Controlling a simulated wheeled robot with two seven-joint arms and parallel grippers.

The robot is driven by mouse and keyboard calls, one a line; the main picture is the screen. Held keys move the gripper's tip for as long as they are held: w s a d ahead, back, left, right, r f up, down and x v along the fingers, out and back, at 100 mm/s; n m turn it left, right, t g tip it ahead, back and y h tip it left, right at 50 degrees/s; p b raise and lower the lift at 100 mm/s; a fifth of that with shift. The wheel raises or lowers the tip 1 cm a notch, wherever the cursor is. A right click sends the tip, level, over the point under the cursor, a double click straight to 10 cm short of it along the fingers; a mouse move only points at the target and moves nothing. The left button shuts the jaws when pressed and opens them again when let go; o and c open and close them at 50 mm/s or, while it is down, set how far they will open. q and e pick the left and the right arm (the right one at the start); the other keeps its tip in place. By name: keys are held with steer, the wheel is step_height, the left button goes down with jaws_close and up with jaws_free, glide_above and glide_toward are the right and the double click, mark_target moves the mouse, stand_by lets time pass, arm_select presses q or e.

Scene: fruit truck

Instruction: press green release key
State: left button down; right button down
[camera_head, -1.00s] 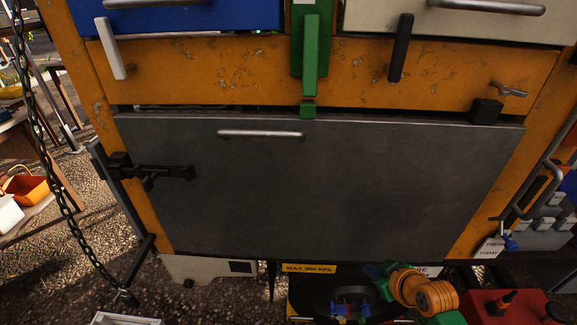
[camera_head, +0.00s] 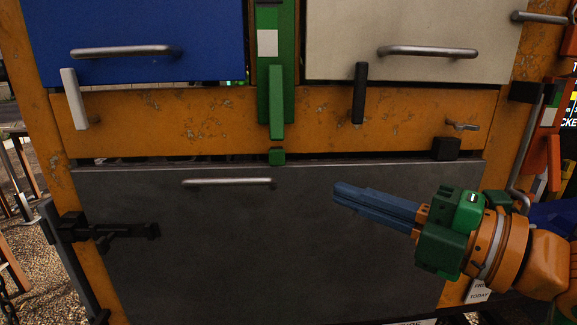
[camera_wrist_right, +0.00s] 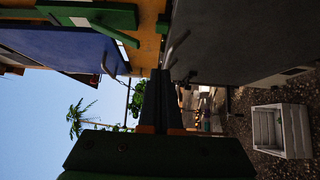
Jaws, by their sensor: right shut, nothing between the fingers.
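The green key (camera_head: 276,102) is an upright green bar on a taller green plate (camera_head: 264,60) at the middle of the orange truck frame. A small green block (camera_head: 277,157) sits just below it, at the top edge of the grey panel. My right gripper (camera_head: 338,193) has blue fingers shut with nothing between them. It is in front of the grey panel, below and right of the key, pointing left and apart from it. In the right wrist view the green key (camera_wrist_right: 115,32) is at the upper left, beyond the shut fingers (camera_wrist_right: 160,75). My left gripper is not in view.
A blue drawer (camera_head: 140,45) and a cream drawer (camera_head: 400,40) flank the green plate. A white lever (camera_head: 74,98) and a black lever (camera_head: 359,94) hang beside it. The grey panel (camera_head: 230,240) has a bar handle (camera_head: 228,182) and a black latch (camera_head: 110,232).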

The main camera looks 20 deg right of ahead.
steer(key=shift+w, duration=0.1)
steer(key=p, duration=0.8)
glide_toward(272, 158)
steer(key=a+r, duration=0.1)
steer(key=a, duration=0.2)
steer(key=w, duration=0.4)
steer(key=shift+w+a+f, duration=0.15)
steer(key=shift+a+f, duration=0.05)
steer(key=shift+f, duration=0.2)
steer(key=shift+w+d+f, duration=0.1)
steer(key=shift+w+d, duration=0.05)
steer(key=shift+w, duration=0.25)
